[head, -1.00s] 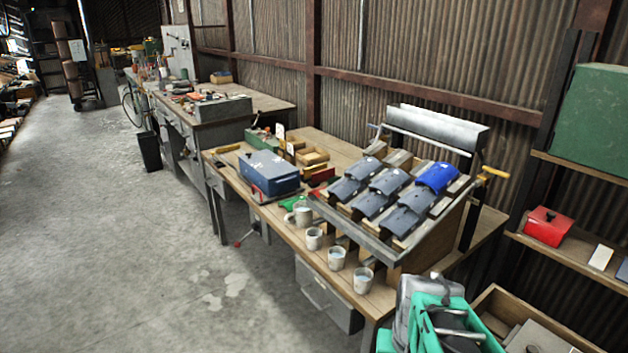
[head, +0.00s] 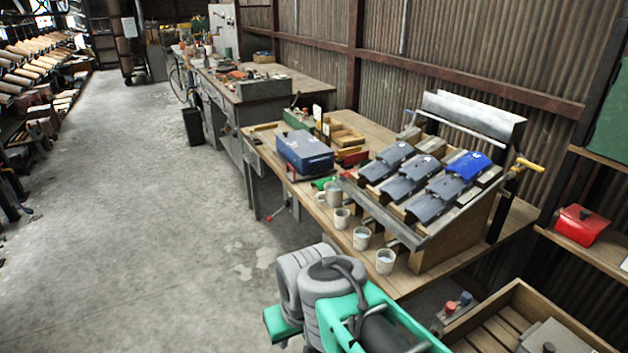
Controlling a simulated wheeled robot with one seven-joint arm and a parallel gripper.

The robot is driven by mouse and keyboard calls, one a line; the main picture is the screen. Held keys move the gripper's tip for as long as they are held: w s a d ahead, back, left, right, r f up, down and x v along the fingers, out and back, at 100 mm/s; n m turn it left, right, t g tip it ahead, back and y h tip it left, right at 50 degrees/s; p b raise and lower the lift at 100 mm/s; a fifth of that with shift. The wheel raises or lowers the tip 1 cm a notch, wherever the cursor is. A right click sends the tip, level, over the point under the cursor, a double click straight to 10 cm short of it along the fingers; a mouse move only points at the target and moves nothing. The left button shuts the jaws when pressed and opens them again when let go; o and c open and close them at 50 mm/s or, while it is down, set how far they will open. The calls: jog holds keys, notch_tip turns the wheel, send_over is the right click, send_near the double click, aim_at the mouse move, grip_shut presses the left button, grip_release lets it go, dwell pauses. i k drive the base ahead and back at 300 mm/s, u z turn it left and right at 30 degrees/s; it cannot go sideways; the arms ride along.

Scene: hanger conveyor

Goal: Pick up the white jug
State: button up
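The white jug (head: 328,193) stands upright near the front edge of the wooden workbench (head: 408,282), just right of the blue box and left of the sloped rack. It looks larger than the white cups in the row beside it. Its handle is too small to make out clearly. My arm, grey and green, shows at the bottom middle, in front of the bench and apart from the jug. I cannot make out my gripper's fingers in this view.
Small white cups (head: 341,218), (head: 361,238), (head: 385,261) line the bench's front edge. A sloped rack (head: 455,235) holds several grey pieces and a blue one. A blue box (head: 305,152) sits behind the jug. A wooden crate (head: 525,295) is at lower right. The floor at left is clear.

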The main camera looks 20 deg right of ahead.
aim_at(332, 195)
jog(key=u, duration=1)
jog(key=i, duration=1.65)
jog(key=z, duration=2.9)
